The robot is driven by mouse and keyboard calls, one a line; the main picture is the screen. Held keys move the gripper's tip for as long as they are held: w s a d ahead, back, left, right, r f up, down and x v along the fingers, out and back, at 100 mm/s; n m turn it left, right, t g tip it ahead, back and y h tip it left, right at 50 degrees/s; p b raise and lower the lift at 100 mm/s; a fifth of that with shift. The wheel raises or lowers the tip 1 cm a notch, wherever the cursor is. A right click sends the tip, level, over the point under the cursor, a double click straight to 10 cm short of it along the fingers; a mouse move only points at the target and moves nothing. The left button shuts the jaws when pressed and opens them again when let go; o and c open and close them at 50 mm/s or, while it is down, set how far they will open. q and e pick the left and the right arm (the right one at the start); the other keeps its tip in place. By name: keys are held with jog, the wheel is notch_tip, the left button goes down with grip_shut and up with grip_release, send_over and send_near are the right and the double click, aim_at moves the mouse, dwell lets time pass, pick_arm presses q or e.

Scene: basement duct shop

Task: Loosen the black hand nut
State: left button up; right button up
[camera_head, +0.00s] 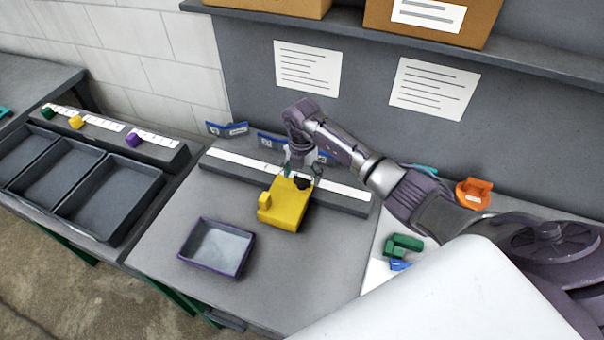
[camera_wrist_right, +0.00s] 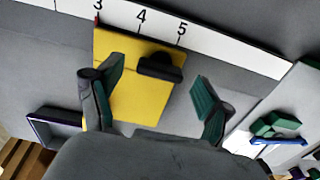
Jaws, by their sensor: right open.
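The black hand nut (camera_head: 303,183) sits on top of a yellow block (camera_head: 285,209) on the grey bench. In the right wrist view the nut (camera_wrist_right: 160,66) is a dark elongated knob near the block's far edge, by the 4 and 5 marks of a white scale. My right gripper (camera_head: 301,172) is above the yellow block, pointing down. In the right wrist view its two green-padded fingers (camera_wrist_right: 157,72) are apart, one on each side of the nut, with no contact visible. My left gripper is not in view.
A purple-rimmed tray (camera_head: 249,262) stands in front of the block. A white scale strip on a grey rail (camera_head: 345,190) runs behind it. Green (camera_head: 404,244) and orange (camera_head: 474,193) pieces lie to the right. Dark bins (camera_head: 110,205) are on the left bench.

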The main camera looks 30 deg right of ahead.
jog(key=shift+f, duration=0.5)
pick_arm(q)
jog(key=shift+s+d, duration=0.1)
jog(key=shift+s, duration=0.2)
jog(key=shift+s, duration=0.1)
pick_arm(e)
jog(key=c, duration=1.2)
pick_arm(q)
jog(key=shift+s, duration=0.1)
pick_arm(e)
jog(key=shift+o, duration=0.2)
